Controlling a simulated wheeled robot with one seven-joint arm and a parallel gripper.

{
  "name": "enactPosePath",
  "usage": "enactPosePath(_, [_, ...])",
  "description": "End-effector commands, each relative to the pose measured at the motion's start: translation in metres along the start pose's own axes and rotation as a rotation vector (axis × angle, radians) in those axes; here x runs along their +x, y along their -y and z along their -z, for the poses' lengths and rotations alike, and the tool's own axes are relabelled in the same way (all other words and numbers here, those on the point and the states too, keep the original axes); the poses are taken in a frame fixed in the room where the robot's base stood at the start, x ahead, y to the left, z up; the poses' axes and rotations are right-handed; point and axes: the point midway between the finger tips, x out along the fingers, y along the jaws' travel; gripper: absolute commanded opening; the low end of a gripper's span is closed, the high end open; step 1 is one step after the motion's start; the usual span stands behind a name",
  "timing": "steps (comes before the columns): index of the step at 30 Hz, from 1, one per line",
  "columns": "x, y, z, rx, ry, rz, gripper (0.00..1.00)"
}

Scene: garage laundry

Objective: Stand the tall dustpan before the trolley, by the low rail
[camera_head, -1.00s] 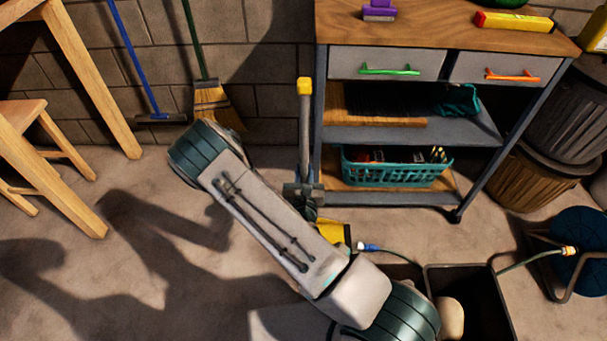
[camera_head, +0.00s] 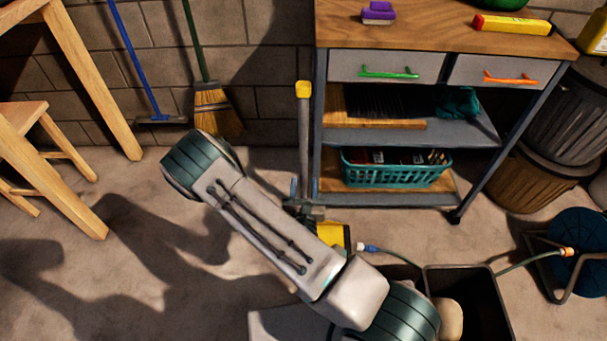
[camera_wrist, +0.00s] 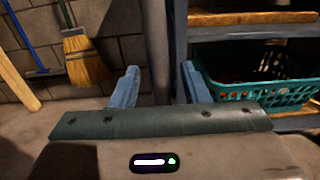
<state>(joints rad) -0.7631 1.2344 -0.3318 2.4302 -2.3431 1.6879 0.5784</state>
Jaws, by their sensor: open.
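The tall dustpan stands upright in front of the trolley's left side, with a yellow grip (camera_head: 303,89) on a grey handle (camera_head: 304,135) and a yellow pan (camera_head: 335,234) on the floor. My arm partly hides the pan. The trolley's low rail (camera_head: 395,200) runs under its bottom shelf, right of the handle. My gripper (camera_head: 305,194) is open around the lower handle. In the wrist view, the handle (camera_wrist: 156,45) rises between the two blue fingers of my gripper (camera_wrist: 160,88), with gaps on both sides. Whether anything touches is unclear.
A teal basket (camera_head: 397,174) sits on the trolley's bottom shelf. A broom (camera_head: 213,105) and a blue-handled tool (camera_head: 135,60) lean at the wall. A dark open bin (camera_head: 470,300) and a hose end (camera_head: 367,247) are at lower right.

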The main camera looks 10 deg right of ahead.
Motion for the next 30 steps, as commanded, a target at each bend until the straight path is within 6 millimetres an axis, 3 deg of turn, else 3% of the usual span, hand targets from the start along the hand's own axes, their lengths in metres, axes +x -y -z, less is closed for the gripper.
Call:
enactPosePath(3, [-0.028, 0.0, 0.0, -0.004, -0.005, -0.002, 0.41])
enactPosePath(9, [-0.061, 0.0, 0.0, -0.003, -0.003, -0.001, 0.41])
enactPosePath(16, [-0.071, 0.004, -0.007, 0.004, 0.014, 0.03, 0.41])
enactPosePath(20, [-0.063, 0.018, -0.028, 0.024, 0.061, 0.141, 0.41])
enactPosePath(30, [-0.058, 0.088, -0.1, 0.133, 0.188, 0.624, 0.41])
